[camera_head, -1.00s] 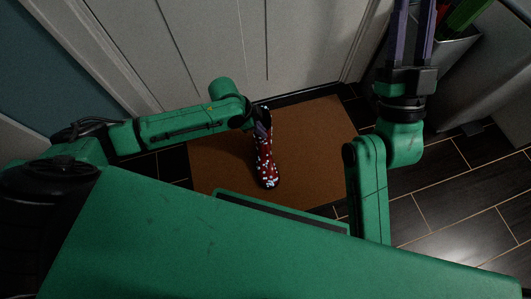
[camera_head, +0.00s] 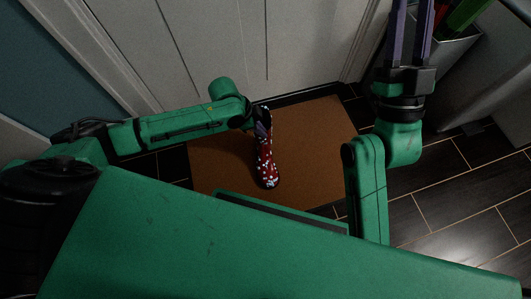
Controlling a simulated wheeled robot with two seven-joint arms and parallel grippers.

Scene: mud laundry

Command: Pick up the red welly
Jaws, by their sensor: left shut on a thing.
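The red welly (camera_head: 265,160) has a pattern of white spots and stands on the brown doormat near the middle of the view. Its toe points toward me. My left gripper (camera_head: 261,129) reaches in from the left and is shut on the upper part of the boot. My wrist partly hides the fingers and the boot's top. My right gripper (camera_head: 411,25) is at the upper right, pointing up and away, with its two purple fingers apart and nothing between them.
The brown doormat (camera_head: 315,140) lies before a pale panelled door (camera_head: 220,45). A grey bin or holder (camera_head: 455,50) with green and red things in it stands at the upper right. Dark tiled floor (camera_head: 470,210) is clear at the right.

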